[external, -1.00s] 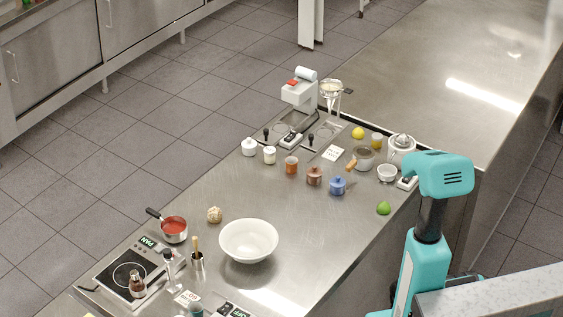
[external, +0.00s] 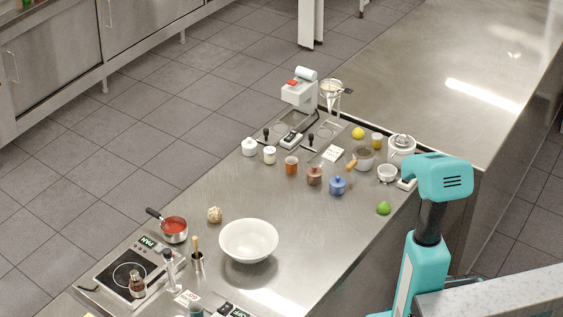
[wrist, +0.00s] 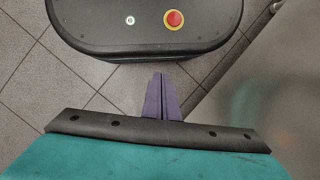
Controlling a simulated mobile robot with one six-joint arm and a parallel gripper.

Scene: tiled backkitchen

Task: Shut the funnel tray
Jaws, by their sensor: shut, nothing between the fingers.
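A funnel (external: 331,89) stands on a thin stand at the far back of the steel counter, beside a white dispenser with a red part. Below it, the counter's back end has tray-like recesses; the one nearest the funnel (external: 325,130) has a dark upright handle (external: 311,141) at its front. How far this tray is open is too small to tell. My gripper (wrist: 160,78) shows in the wrist view with its two purple fingers together and empty, over the floor and my own base. In the external view it is hidden; my teal arm stands at the counter's right side, far from the funnel.
Several jars and pots, a blue pot (external: 338,186) among them, a juicer (external: 401,146) and a lime (external: 383,208) stand on the counter between my arm and the funnel. The counter right of the bowl is clear.

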